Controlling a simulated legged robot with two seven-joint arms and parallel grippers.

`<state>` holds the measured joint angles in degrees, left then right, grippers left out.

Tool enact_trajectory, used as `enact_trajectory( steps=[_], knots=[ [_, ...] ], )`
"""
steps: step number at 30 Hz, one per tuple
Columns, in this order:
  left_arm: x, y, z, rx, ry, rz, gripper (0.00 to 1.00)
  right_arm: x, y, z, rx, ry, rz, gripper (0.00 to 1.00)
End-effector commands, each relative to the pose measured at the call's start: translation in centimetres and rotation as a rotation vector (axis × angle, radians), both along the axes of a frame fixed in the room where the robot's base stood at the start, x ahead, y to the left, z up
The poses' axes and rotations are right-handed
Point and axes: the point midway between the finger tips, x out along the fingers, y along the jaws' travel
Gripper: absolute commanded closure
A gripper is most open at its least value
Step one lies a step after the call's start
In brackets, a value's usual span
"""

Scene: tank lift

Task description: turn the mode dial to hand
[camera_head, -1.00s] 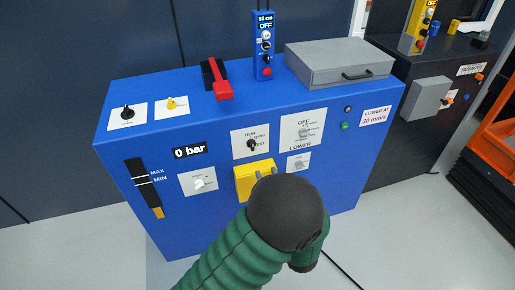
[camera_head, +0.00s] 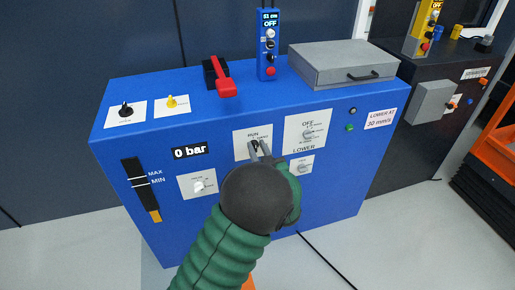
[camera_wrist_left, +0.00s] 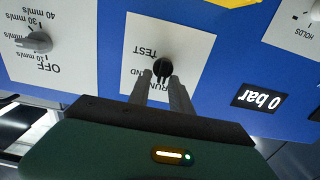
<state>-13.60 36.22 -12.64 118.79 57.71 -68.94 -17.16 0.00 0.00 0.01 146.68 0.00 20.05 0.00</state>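The mode dial (camera_head: 256,144) is a black knob on a white plate on the front of the blue cabinet. In the left wrist view the dial (camera_wrist_left: 163,66) appears upside down, with RUN and TEST readable and another label partly covered by a finger. Its pointer seems to face the RUN side. My left gripper (camera_head: 260,149) is in front of the dial, its two grey fingers parted. In the left wrist view the fingertips (camera_wrist_left: 161,78) reach the knob's edge, one on each side; I cannot tell whether they touch it. My right gripper is not in view.
An OFF speed dial (camera_head: 308,134) and a LOWER plate (camera_head: 303,167) sit right of the mode plate. A white knob (camera_head: 198,186) and the 0 bar display (camera_head: 190,152) are to the left. A red lever (camera_head: 225,88) and grey box (camera_head: 340,64) stand on top.

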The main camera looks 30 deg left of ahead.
Motion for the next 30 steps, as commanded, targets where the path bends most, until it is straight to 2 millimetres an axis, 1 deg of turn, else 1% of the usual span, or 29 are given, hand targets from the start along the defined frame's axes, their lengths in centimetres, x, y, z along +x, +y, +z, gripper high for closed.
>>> enact_trajectory(
  steps=[1,3,12,17,23,30],
  knots=[
    [0.0,0.4,0.3,0.004,-0.006,0.007,0.91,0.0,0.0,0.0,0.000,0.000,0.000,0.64],
    [0.0,0.5,0.3,0.003,-0.007,0.007,1.00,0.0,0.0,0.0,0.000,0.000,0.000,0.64],
    [0.1,0.6,0.4,0.005,-0.010,0.007,1.00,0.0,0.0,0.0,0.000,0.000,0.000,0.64],
    [0.1,0.6,0.6,0.015,0.002,0.007,1.00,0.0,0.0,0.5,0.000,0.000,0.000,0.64],
    [0.2,0.6,1.0,0.063,0.060,0.007,1.00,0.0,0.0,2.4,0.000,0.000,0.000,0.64],
    [0.4,0.4,1.2,0.181,0.197,0.006,1.00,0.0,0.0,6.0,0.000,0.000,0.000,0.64]
  ],
)
